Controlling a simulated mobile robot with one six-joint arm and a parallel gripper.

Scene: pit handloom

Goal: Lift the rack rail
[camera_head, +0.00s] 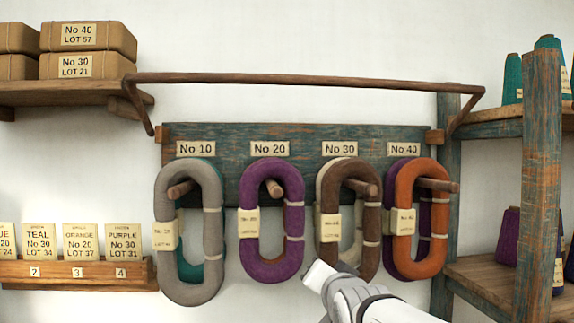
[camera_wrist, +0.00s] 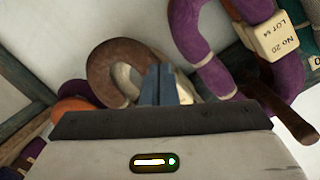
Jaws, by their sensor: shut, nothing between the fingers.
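The rack rail (camera_head: 300,79) is a long, thin brown wooden bar. It spans above the label board in the head view, with a short bent arm at each end, the left one ending near the shelf bracket and the right one by the blue-green post. My gripper (camera_head: 317,273) is low in the head view, well below the rail, in front of the bottom of the brown No 30 hank (camera_head: 364,225). In the wrist view my gripper's fingers (camera_wrist: 166,84) are together and empty, with the brown hank (camera_wrist: 118,62) behind them. The rail is not identifiable in the wrist view.
Hanks hang on pegs under the weathered board (camera_head: 228,141): grey (camera_head: 173,275), purple (camera_head: 263,268) and orange (camera_head: 405,262), with others behind. A parcel shelf (camera_head: 60,94) and a card rack (camera_head: 75,272) are at left. A cone shelf (camera_head: 492,131) stands at right.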

